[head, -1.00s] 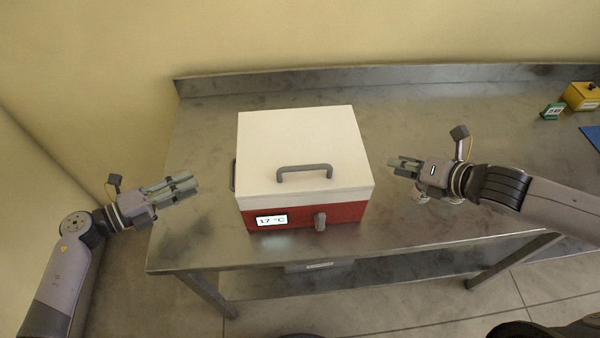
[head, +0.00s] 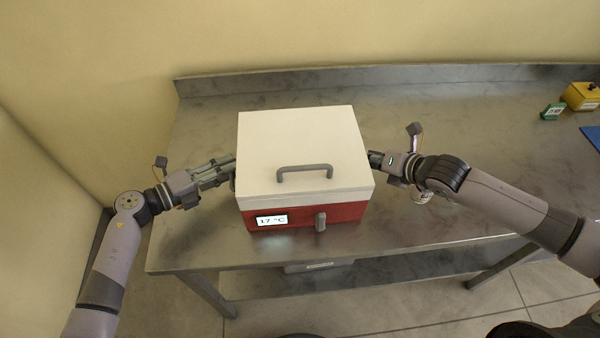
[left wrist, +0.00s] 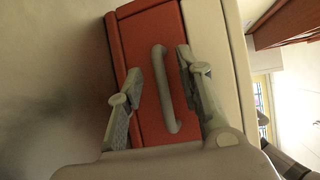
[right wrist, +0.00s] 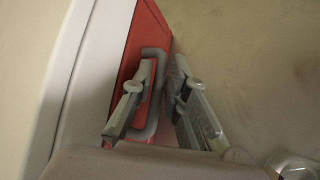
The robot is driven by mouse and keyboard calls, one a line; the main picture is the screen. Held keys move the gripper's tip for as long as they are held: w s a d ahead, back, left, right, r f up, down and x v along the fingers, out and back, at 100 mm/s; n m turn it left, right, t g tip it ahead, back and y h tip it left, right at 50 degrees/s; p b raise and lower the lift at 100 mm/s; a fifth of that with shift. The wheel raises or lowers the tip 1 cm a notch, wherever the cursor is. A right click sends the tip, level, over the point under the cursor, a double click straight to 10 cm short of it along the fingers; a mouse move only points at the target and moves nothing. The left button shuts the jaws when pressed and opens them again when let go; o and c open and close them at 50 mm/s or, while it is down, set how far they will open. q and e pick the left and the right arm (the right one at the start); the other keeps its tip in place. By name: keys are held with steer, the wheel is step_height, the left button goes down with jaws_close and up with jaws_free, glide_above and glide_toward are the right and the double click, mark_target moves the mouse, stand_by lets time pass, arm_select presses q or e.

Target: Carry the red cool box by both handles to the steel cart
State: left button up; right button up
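The red cool box (head: 345,212), with a white lid (head: 300,140), sits on the steel table. Its front display reads 17 °C. My left gripper (head: 230,168) is at the box's left side. In the left wrist view its open fingers (left wrist: 158,66) lie on either side of the grey side handle (left wrist: 163,95). My right gripper (head: 375,160) is at the right side, its tips partly hidden by the box. In the right wrist view its open fingers (right wrist: 164,64) straddle the bar of the other side handle (right wrist: 155,118). I cannot make out the steel cart.
The steel table (head: 450,130) has a raised back edge against the wall. A yellow box (head: 581,97), a small green box (head: 553,111) and a blue item (head: 594,136) are at its far right. The table between them and the cool box is mostly clear.

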arm_select(q)
steer(key=shift+c, duration=0.4)
jaws_close()
stand_by(0.4)
steer(key=shift+w+r, duration=0.1)
steer(key=shift+r, duration=0.1)
